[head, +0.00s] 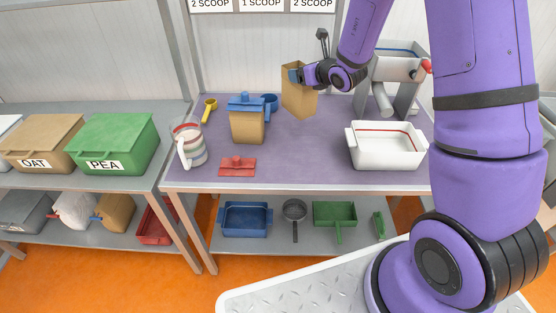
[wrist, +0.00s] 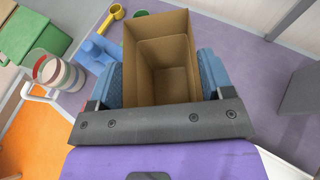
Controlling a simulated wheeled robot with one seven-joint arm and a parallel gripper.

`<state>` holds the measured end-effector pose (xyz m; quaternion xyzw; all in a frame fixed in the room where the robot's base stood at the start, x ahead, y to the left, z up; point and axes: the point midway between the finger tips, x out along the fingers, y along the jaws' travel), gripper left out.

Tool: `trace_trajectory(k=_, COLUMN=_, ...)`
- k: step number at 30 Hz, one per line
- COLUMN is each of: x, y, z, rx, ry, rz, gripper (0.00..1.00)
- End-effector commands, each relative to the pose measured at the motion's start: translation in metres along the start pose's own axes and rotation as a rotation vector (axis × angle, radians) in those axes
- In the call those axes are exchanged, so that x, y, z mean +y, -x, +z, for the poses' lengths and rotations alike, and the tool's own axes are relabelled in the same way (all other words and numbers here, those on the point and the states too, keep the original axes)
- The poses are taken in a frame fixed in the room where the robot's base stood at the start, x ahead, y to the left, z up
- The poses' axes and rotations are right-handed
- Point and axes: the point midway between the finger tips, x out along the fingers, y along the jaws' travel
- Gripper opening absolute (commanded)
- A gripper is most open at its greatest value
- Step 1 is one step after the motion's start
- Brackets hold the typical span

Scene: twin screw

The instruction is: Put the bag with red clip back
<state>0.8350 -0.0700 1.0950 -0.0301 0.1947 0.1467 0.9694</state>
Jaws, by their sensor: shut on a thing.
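My gripper (head: 298,77) is shut on an open brown paper bag (head: 298,98) over the back middle of the purple table. The bag is close to upright; I cannot tell whether its base touches the table. In the wrist view, the blue finger pads press on both sides of the bag (wrist: 160,32), whose open top shows brown inner walls. No clip is on it. A red clip (head: 238,166) lies loose near the table's front edge. A second brown bag (head: 247,127) with a blue clip (head: 246,103) stands to the left of my gripper.
A striped pitcher (head: 190,144) and yellow scoop (head: 209,106) are on the table's left. A white tub (head: 385,150) sits right, before a grey machine (head: 398,72). Lower shelves hold trays, scoops and bags (head: 115,212). OAT (head: 40,138) and PEA (head: 117,140) bins stand left. The middle front is clear.

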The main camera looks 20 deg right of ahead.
Motion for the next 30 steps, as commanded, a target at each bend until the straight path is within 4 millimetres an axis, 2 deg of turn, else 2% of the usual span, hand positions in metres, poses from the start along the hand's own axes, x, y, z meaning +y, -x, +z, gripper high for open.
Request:
trace_trajectory(k=11, x=0.0, y=0.013, z=-0.024, rx=0.001, ry=0.034, rz=0.085, gripper=0.46)
trace_trajectory(k=19, x=0.004, y=0.034, z=-0.055, rx=0.002, ry=0.083, rz=0.207, gripper=0.46)
trace_trajectory(k=23, x=0.01, y=0.054, z=-0.079, rx=0.003, ry=0.123, rz=0.307, gripper=0.46)
trace_trajectory(k=30, x=0.035, y=0.113, z=-0.127, rx=-0.001, ry=0.23, rz=0.565, gripper=0.46)
